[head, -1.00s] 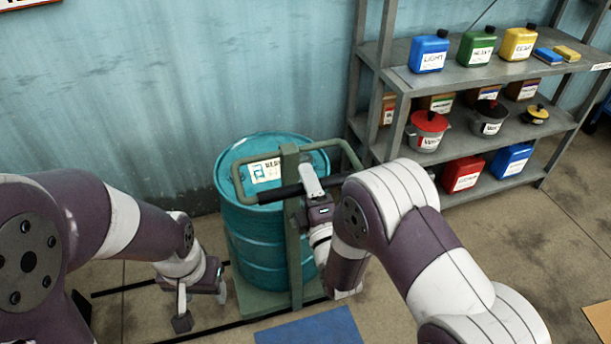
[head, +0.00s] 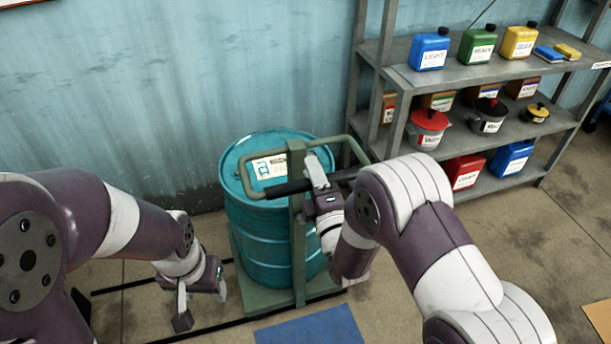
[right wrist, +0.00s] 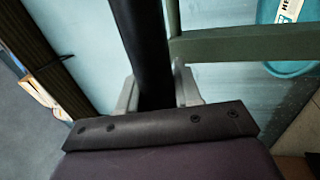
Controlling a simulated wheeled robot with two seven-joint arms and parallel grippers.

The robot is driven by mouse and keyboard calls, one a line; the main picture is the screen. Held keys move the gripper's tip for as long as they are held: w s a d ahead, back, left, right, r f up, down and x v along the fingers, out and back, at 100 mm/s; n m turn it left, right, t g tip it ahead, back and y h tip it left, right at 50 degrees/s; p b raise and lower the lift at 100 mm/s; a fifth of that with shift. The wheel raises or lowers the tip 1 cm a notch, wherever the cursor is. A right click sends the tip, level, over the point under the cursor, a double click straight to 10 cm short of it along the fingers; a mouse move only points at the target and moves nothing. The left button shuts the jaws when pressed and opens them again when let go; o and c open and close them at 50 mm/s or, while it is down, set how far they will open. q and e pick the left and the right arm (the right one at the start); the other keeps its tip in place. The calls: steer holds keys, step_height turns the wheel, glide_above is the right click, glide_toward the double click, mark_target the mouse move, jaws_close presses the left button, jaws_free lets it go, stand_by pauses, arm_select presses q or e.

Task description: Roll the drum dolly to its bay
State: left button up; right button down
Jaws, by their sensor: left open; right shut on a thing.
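The teal drum (head: 262,240) stands upright on the green drum dolly (head: 318,291) against the blue wall. The dolly has a green upright frame and a black grip bar (head: 272,190) across the front. My right gripper (head: 318,180) is shut on the black bar, just right of the upright post. In the right wrist view the bar (right wrist: 143,45) runs between the fingers (right wrist: 158,95), and part of the drum (right wrist: 290,40) shows at the top right. My left gripper (head: 202,308) is open and empty, low to the left of the drum, apart from the dolly.
Black floor lines (head: 205,329) run beside and in front of the dolly. A blue floor patch (head: 310,327) lies just in front of it. A metal shelf (head: 460,140) with jugs, pots and boxes stands close on the right. Open floor (head: 480,240) lies right of my right arm.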

steer(key=shift+d, duration=0.2)
steer(key=c, duration=0.9)
jaws_free()
steer(key=shift+o, duration=0.2)
steer(key=shift+w+d, duration=0.1)
steer(key=b+v, duration=0.1)
steer(key=v, duration=1.1)
steer(key=shift+s, duration=0.4)
steer(key=shift+d+f, duration=0.1)
steer(key=shift+f, duration=0.05)
